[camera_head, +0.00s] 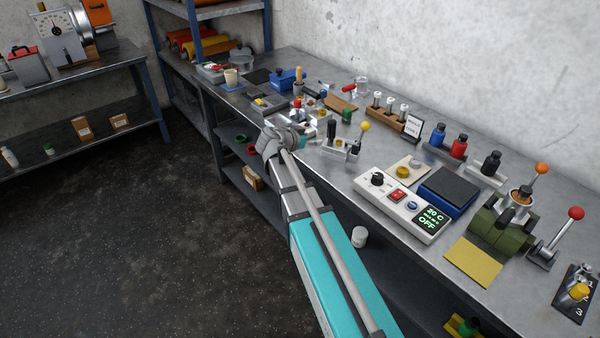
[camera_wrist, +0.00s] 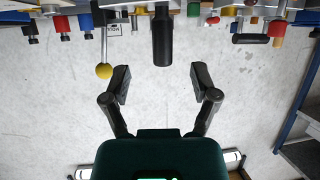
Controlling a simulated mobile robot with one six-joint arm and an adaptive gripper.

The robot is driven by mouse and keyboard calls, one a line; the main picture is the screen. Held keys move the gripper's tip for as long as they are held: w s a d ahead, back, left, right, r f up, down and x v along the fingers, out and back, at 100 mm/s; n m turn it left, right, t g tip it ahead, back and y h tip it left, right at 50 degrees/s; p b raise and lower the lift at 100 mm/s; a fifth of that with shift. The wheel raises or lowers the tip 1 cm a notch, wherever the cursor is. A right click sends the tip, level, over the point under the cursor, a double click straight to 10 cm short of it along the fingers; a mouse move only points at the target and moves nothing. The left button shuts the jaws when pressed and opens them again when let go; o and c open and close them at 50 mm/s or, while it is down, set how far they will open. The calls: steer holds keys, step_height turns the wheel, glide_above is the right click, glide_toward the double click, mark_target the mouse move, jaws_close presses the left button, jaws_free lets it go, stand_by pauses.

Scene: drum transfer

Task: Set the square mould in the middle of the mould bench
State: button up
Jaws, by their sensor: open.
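My gripper (camera_wrist: 160,85) is open and empty in the wrist view, its two black fingers spread apart with the pale wall behind them. In the head view my arm reaches over the front edge of the long steel bench (camera_head: 345,178), and the gripper itself is mostly hidden by my wrist. I cannot pick out the square mould for certain; several small metal pieces stand close together beyond my wrist. I cannot tell which part of the bench is the mould bench. The wrist view is upside down, with the bench items along its top.
Near my wrist is a lever with a yellow knob (camera_head: 365,127). A control box (camera_head: 402,207) reading OFF, a blue scale-like box (camera_head: 447,192) and a green press (camera_head: 503,220) stand to the right. A second bench (camera_head: 95,75) is at left. The dark floor is clear.

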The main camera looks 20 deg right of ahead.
steer(key=s+a+f+n+g+y, duration=0.2)
steer(key=s+a+f+n+y, duration=0.1)
steer(key=s, duration=0.4)
steer(key=s+a+f+n+g+y, duration=0.2)
steer(key=s+a+f+n+y, duration=0.2)
steer(key=s, duration=0.4)
steer(key=s+a+f+n+g+y, duration=0.2)
steer(key=s+a+f+n+y, duration=0.2)
steer(key=s+a, duration=0.3)
steer(key=shift+s+a+n+y, duration=0.35)
steer(key=shift+s+n+y, duration=0.15)
steer(key=shift+s+n, duration=0.15)
steer(key=shift+f, duration=0.1)
